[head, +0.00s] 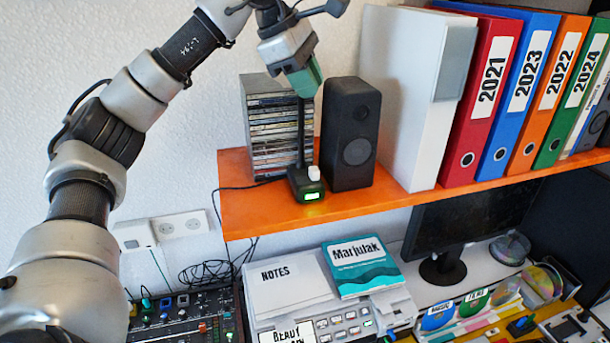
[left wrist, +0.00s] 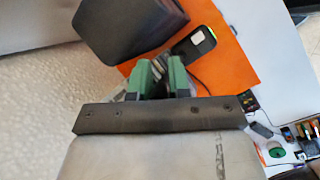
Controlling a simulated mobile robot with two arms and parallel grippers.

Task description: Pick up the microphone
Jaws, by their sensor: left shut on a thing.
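The microphone (head: 306,186) is black, with a small base that has a white button and a lit green display. Its thin stem rises upright from the base into my left gripper (head: 306,84). The base is at the orange shelf's left part; whether it touches the shelf I cannot tell. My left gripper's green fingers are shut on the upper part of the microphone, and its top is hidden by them. In the left wrist view the fingers (left wrist: 161,72) point towards the microphone's base (left wrist: 196,44). My right gripper is not in view.
The orange shelf (head: 245,212) holds a stack of disc cases (head: 272,125) and a black speaker (head: 350,130) close to the microphone. A white binder (head: 415,100) and coloured binders stand further right. A printer (head: 335,300) with papers stands below.

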